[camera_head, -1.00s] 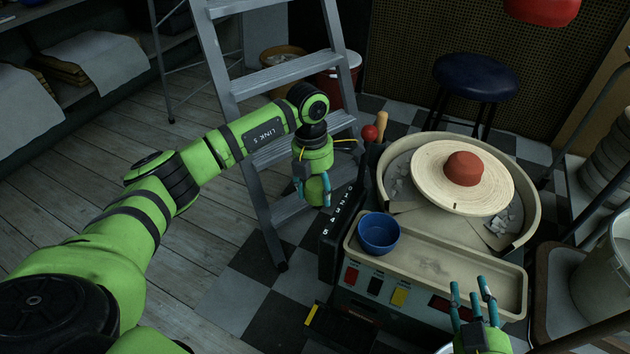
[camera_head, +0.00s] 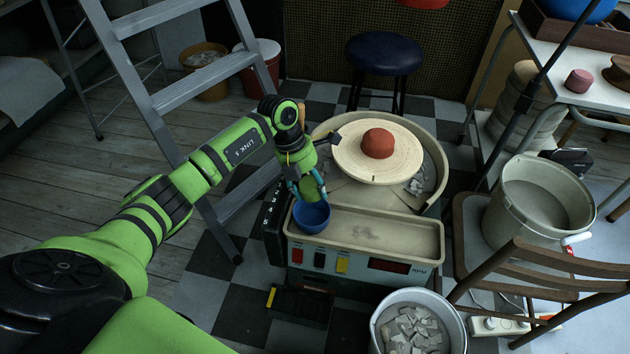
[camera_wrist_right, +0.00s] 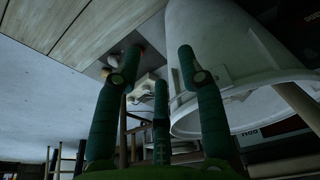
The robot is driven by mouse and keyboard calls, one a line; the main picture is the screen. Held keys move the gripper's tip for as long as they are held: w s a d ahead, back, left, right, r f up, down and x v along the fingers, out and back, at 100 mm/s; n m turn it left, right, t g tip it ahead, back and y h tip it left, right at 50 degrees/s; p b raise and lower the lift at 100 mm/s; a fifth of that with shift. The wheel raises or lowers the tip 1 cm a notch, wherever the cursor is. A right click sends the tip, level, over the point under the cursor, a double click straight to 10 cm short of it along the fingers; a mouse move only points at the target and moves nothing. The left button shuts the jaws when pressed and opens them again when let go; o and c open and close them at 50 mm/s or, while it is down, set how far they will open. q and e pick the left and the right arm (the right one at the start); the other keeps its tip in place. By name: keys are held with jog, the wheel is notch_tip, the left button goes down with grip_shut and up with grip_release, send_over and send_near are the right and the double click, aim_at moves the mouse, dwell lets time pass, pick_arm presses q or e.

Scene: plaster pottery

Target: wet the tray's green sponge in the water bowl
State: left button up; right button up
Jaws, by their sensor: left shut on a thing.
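The blue water bowl (camera_head: 311,218) stands at the left end of the wheel's beige tray (camera_head: 400,238). My left gripper (camera_head: 311,192) is directly above the bowl, its fingertips at or just over the rim. It is shut on the green sponge, which is mostly hidden by the fingers and hard to tell from the green gripper. I cannot tell whether the sponge touches water.
The wheel head (camera_head: 345,150) with a red clay lump (camera_head: 378,143) is behind the tray. A ladder (camera_head: 165,98) stands left of it. A bucket of shards (camera_head: 458,340) is in front; a chair (camera_head: 540,268) and a pale bucket (camera_head: 540,195) are at right.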

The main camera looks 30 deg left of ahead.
aim_at(310, 195)
pick_arm(q)
jog(key=shift+a, duration=0.1)
jog(key=shift+f+b, duration=0.75)
jog(key=shift+f, duration=0.15)
jog(key=shift+f+b, duration=0.85)
jog(key=shift+f, duration=0.1)
notch_tip(310, 195, down, 2)
jog(key=shift+f+b, duration=0.25)
jog(key=shift+b, duration=0.7)
jog(key=shift+f+b, duration=0.85)
jog(key=shift+f, duration=0.4)
pick_arm(e)
notch_tip(310, 195, up, 15)
jog(key=w+t, duration=0.1)
jog(key=shift+w, duration=0.35)
pick_arm(q)
jog(key=shift+r+p, duration=2.9)
jog(key=shift+r, duration=0.45)
pick_arm(e)
jog(key=shift+r, duration=2.75)
